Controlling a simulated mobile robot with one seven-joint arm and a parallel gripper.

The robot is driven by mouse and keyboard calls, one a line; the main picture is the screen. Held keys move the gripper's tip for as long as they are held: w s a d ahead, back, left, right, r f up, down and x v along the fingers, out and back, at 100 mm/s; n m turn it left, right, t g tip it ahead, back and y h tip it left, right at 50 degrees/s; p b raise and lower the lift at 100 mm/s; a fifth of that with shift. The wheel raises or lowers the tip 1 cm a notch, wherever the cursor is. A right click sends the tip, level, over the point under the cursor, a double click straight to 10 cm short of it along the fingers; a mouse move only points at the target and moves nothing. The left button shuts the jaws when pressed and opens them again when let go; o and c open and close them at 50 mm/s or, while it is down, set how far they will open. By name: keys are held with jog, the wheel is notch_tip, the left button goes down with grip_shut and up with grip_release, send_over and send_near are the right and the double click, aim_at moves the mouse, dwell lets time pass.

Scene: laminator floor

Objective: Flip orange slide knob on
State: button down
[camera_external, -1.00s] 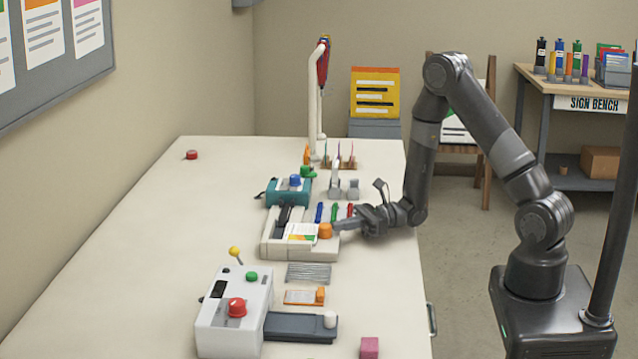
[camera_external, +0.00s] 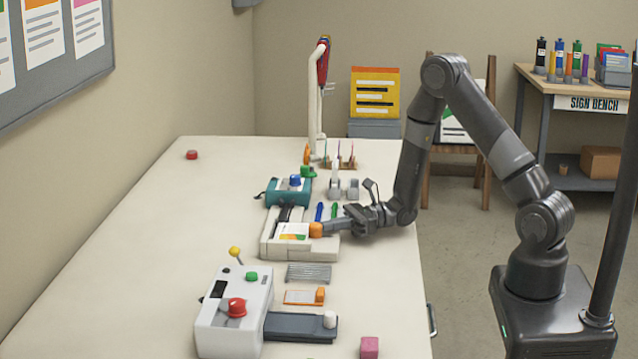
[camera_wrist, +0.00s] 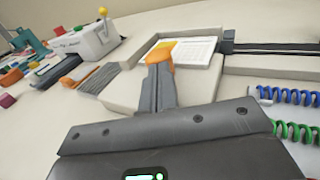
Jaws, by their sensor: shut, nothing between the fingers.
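An orange knob (camera_external: 315,230) stands at the right end of a printed card (camera_external: 292,231) on a cream-coloured tray-like device (camera_external: 270,250). My gripper (camera_external: 326,229) is shut and empty, its fingertips against the right side of the knob or very close to it. In the wrist view the orange knob (camera_wrist: 161,53) shows just beyond the shut fingertips (camera_wrist: 159,72), which hide part of it; the card (camera_wrist: 197,50) lies behind. A second orange knob (camera_external: 320,294) sits on a small orange-and-white plate nearer the camera, away from my gripper.
A white machine (camera_external: 233,310) with red and green buttons and a yellow-tipped lever stands in front. A teal device (camera_external: 289,192) stands behind. Blue and green coils (camera_wrist: 288,95) lie beside the cream device. The table's left side is mostly clear.

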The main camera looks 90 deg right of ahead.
jog(key=v, duration=1.4)
jog(key=shift+f, duration=0.1)
jog(key=s+a+r+n+g+y, duration=0.1)
jog(key=s+a+r+n+g, duration=0.1)
jog(key=a+r+n+g, duration=0.35)
jog(key=s+a+r+n+g+y, duration=0.1)
jog(key=s+a+r+n+g, duration=0.1)
jog(key=a+n+g, duration=0.5)
jog(key=s+a+r+n+g+y, duration=0.15)
jog(key=a+r+n, duration=0.3)
jog(key=a, duration=0.45)
jog(key=s+a+r+n+t+h, duration=0.1)
jog(key=s+r+n+t+h, duration=0.2)
jog(key=s+r+n+h, duration=0.5)
notch_tip(320, 180, up, 3)
jog(key=n+h, duration=0.3)
jog(key=n, duration=0.2)
jog(key=shift+s+a+f+n+t, duration=0.2)
jog(key=shift+s+a+n+t, duration=0.1)
jog(key=shift+t, duration=0.1)
jog(key=c, duration=2.1)
grip_release()
jog(key=shift+h, duration=0.25)
